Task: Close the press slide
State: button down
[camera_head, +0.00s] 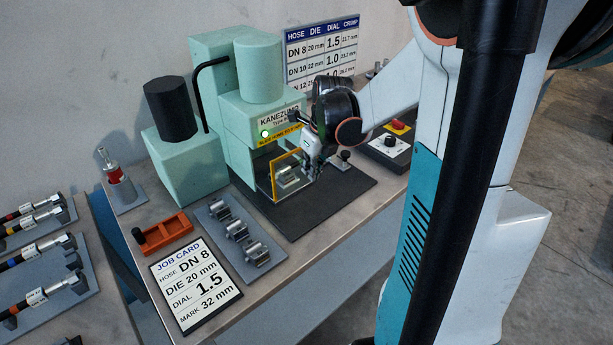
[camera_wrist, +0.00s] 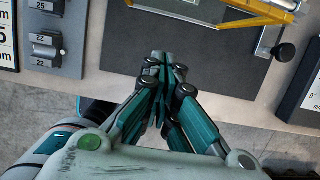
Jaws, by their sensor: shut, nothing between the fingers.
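The mint-green press (camera_head: 238,125) stands at the back of the bench, with a lit green lamp and a yellow label reading partly "SLIDE HOME TO ST…". A yellow-framed clear panel (camera_head: 287,176) is at its front, and its yellow frame also shows in the wrist view (camera_wrist: 262,12). A metal die piece sits behind it. A black knob (camera_head: 345,155) on a short metal rod sticks out at the right; the knob shows in the wrist view (camera_wrist: 285,52). My gripper (camera_head: 312,163) is shut and empty. In the wrist view its fingertips (camera_wrist: 165,62) are left of the knob, apart from it.
A dark mat (camera_head: 350,192) lies under the press. Left are a die rack (camera_head: 222,215), an orange tray (camera_head: 165,232) and a job card (camera_head: 196,285). A control box (camera_head: 388,150) with a red button stands right. My arm hides part of the bench.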

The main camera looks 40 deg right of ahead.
jog(key=s+d+f+t+b, duration=0.1)
jog(key=s+d+t+b, duration=0.1)
jog(key=s+d+t, duration=0.55)
jog(key=shift+g, duration=0.65)
jog(key=b+x, duration=0.1)
jog(key=x, duration=0.2)
jog(key=b+x, duration=0.1)
jog(key=x, duration=0.3)
jog(key=b+x, duration=0.1)
jog(key=x, duration=0.3)
jog(key=shift+w+d+r+b, duration=0.2)
jog(key=shift+w+d+b, duration=0.1)
jog(key=shift+w+d, duration=0.15)
jog(key=shift+w+a+r, duration=0.1)
jog(key=shift+w, duration=1.1)
jog(key=shift+w+r+b, duration=0.1)
jog(key=shift+w+b, duration=0.25)
jog(key=shift+w, duration=0.4)
jog(key=w, duration=0.9)
jog(key=shift+a, duration=0.2)
jog(key=shift+w, duration=0.1)
